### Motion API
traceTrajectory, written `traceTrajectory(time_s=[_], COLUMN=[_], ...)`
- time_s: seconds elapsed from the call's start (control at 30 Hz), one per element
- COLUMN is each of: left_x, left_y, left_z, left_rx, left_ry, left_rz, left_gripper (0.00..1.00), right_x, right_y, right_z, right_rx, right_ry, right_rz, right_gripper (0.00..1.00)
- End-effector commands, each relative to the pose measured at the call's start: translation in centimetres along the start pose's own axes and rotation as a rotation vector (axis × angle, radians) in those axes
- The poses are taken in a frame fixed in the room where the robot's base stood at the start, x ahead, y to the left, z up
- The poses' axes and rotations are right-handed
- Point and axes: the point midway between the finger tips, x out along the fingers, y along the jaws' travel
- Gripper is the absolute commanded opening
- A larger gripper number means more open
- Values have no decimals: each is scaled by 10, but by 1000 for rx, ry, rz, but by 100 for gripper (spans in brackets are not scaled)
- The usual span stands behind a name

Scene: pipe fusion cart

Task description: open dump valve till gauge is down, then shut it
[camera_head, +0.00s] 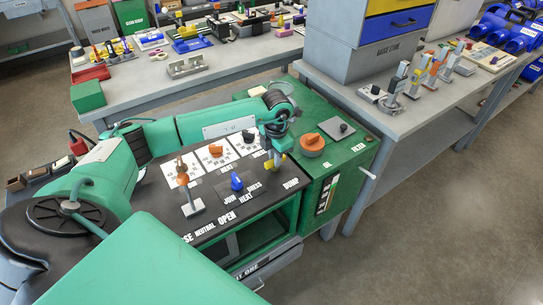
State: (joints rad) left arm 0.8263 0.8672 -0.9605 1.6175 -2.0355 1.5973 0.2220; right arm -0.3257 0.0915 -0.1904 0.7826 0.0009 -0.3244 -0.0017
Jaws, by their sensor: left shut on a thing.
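My left arm reaches over the black control panel (213,205) in the head view. My left gripper (272,163) points down at the panel's right end, behind the word DUMP. It is shut on a small yellow handle (268,167), which seems to be the dump valve; the fingers and wrist hide most of it, so its turn angle cannot be told. I cannot make out a gauge needle or reading; the area behind the wrist is covered. My right gripper is not in view.
Grey benches (355,95) stand behind; floor is clear at right.

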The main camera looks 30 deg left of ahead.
Motion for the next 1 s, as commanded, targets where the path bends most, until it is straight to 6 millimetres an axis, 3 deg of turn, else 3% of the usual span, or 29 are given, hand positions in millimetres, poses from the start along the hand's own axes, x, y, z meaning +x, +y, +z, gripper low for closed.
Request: traceTrajectory(time_s=[0.3, 0.33, 0.4, 0.43, 0.77, 0.87, 1.0], left_x=[-1, -1, -1, -1, -4, -14, -41], left_y=[2, 2, 2, 2, 1, 1, 2], left_z=[0, 0, 0, 0, 0, 0, 1], left_rx=[-5, -5, -5, -5, -2, -2, -2], left_ry=[-2, -2, -2, -1, -2, -3, -7], left_rz=[3, 3, 3, 3, 1, 2, 3], left_gripper=[0, 22, 36, 38, 38, 38, 38], right_x=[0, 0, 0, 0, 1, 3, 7], right_y=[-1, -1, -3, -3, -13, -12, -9], right_z=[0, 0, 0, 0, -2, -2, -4], right_rx=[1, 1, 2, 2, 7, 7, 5], right_ry=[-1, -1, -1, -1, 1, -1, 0], right_rz=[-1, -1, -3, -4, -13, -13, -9], right_gripper=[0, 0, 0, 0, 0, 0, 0])
